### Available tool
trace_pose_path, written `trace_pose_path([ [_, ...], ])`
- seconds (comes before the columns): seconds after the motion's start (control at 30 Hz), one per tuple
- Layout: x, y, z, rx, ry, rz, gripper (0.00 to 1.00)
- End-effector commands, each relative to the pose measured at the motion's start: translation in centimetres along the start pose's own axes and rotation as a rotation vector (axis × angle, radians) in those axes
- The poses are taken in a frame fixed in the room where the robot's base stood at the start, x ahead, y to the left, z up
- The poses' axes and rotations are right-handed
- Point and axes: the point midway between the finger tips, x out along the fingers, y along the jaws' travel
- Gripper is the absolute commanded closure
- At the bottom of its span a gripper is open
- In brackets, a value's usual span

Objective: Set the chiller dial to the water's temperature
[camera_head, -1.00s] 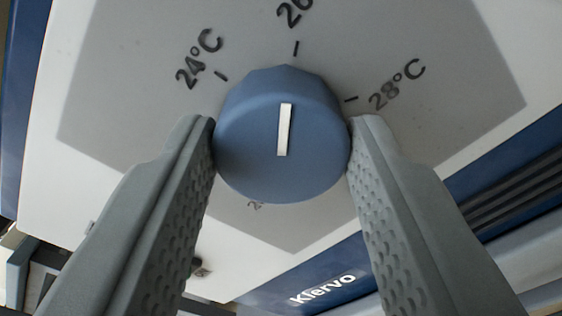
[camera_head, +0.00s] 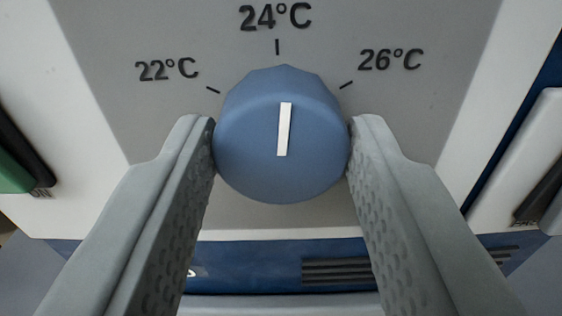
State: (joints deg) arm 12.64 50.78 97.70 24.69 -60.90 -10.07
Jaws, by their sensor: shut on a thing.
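The chiller dial is a blue faceted knob (camera_head: 250,150) with a white pointer line, in the middle of the view. My gripper (camera_head: 282,150) is shut on it, one grey textured finger on each side. The pointer line points up at the 24°C mark (camera_head: 276,17). The 22°C mark (camera_head: 168,69) is to the left and the 26°C mark (camera_head: 390,60) to the right on the grey dial plate (camera_head: 330,40). The lower part of the dial plate is mostly hidden behind the knob and fingers. No water or thermometer reading is in view.
The white chiller front surrounds the dial plate, with a blue band and dark vent slots (camera_head: 335,270) below. A green and black object (camera_head: 20,160) is at the left edge. A white object with a dark part (camera_head: 535,170) is at the right edge.

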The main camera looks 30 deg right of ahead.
Motion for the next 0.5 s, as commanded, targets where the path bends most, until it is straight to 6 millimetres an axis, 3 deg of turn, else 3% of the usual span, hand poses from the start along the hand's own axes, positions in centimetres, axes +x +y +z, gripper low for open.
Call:
trace_pose_path([
  [0.5,-0.09,0.01,0.20,-0.112,-0.003,0.000,0.84],
])
